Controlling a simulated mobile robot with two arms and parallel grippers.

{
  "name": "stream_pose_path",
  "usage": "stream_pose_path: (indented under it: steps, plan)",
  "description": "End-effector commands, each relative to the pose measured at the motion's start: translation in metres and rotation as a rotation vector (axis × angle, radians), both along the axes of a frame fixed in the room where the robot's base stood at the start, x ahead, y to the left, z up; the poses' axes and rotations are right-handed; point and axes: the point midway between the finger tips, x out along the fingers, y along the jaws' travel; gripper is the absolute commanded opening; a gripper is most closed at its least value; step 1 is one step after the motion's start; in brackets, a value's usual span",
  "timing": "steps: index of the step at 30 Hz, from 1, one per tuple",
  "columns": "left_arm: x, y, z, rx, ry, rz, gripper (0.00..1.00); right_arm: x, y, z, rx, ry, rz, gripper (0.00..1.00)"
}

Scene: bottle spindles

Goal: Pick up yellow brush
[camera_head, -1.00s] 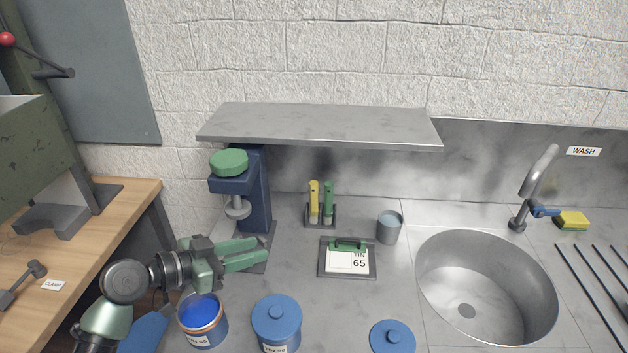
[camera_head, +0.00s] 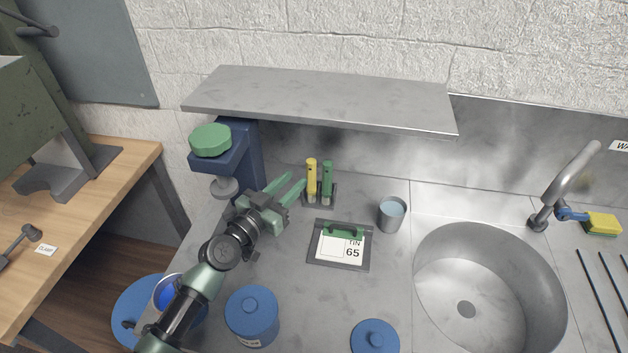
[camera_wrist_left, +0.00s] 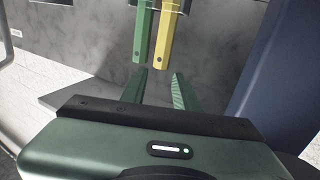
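The yellow brush (camera_head: 311,178) stands upright in a small dark holder (camera_head: 319,199) at the back of the steel counter. A green brush (camera_head: 327,180) stands just to its right in the same holder. My left gripper (camera_head: 296,181) is open and empty, its two green fingers pointing at the holder from the left, a little short of the yellow brush. In the left wrist view the yellow brush (camera_wrist_left: 172,40) and the green brush (camera_wrist_left: 144,35) appear beyond the fingertips (camera_wrist_left: 160,73). Nothing is between the fingers. My right gripper is not in view.
A blue press (camera_head: 243,160) with a green knob stands left of the holder, under a steel shelf (camera_head: 330,100). A sign reading TIN 65 (camera_head: 341,246), a grey cup (camera_head: 392,213) and a blue lidded tin (camera_head: 252,315) stand nearby. The sink (camera_head: 480,290) is at right.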

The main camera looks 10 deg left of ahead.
Motion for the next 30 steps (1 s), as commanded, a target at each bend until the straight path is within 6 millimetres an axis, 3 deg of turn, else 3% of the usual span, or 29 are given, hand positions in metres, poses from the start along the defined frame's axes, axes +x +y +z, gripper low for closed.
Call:
stream_pose_path:
  steps: [13, 23, 27, 30]
  plan:
    - [0.056, -0.021, 0.002, -0.004, 0.0, -0.001, 0.3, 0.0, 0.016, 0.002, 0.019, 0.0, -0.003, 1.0]
    - [0.064, -0.025, 0.001, -0.002, 0.001, -0.002, 0.3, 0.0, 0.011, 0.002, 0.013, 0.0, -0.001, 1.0]
    - [0.064, -0.025, 0.001, -0.002, 0.001, -0.002, 0.0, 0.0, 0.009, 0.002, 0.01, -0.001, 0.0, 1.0]
    - [0.064, -0.025, 0.001, -0.002, 0.001, -0.002, 0.0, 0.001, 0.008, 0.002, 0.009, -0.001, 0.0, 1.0]
